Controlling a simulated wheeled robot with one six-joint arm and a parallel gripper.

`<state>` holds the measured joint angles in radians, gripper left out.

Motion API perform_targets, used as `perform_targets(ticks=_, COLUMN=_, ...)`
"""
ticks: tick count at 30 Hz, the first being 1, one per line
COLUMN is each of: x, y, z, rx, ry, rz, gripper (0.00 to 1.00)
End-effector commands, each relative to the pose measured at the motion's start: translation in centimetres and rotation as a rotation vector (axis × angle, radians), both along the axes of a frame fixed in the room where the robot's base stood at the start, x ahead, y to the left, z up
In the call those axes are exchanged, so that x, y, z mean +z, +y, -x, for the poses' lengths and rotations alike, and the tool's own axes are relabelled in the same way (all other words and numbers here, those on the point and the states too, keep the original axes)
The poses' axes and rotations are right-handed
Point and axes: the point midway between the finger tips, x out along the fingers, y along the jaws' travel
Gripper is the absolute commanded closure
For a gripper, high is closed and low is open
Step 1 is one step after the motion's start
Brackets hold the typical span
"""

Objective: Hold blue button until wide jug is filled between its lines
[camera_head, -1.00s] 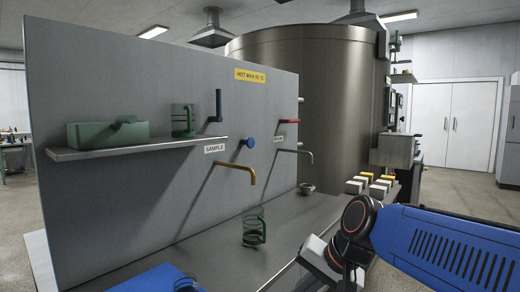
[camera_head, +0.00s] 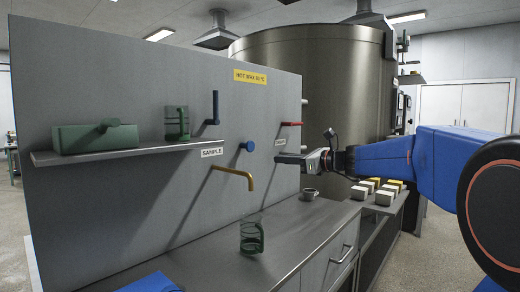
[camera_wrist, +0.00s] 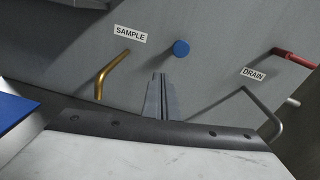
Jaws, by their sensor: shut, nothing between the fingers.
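The blue button (camera_head: 247,146) is a round knob on the grey panel, right of the SAMPLE label; it also shows in the wrist view (camera_wrist: 181,47). A clear jug with a green handle (camera_head: 251,238) stands upright on the counter below the brass spout (camera_head: 235,174). No stream shows from the spout. The jug's lines and fill level are too small to read. A similar green jug (camera_head: 177,122) stands on the shelf; I cannot tell which is wider. My gripper (camera_head: 280,159) is shut and empty, right of the button and apart from it; its fingers (camera_wrist: 159,77) point towards the panel.
A blue lever (camera_head: 214,108) and a red lever (camera_head: 290,124) stick out of the panel. A DRAIN spout (camera_wrist: 263,110) is close to my gripper's right. A green box (camera_head: 95,137) is on the shelf (camera_head: 125,151).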

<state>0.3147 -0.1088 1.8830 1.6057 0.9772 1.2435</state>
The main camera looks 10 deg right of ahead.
Motion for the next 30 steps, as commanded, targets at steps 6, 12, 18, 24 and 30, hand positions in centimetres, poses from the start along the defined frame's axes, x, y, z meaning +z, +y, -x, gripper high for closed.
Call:
perform_targets(ticks=6, x=1.9, y=-2.2, z=-2.5, rx=-0.041, ry=0.015, rz=-0.147, gripper=1.00)
perform_targets(ticks=12, x=2.1, y=-2.5, z=-2.7, rx=-0.045, ry=0.017, rz=-0.166, gripper=1.00)
perform_targets(ticks=18, x=2.1, y=-2.4, z=-2.7, rx=-0.045, ry=0.016, rz=-0.164, gripper=1.00)
perform_targets(ticks=24, x=2.1, y=-1.6, z=-3.8, rx=-0.043, ry=0.016, rz=-0.163, gripper=1.00)
perform_targets(ticks=30, x=2.1, y=0.4, z=-6.5, rx=-0.041, ry=0.017, rz=-0.161, gripper=1.00)
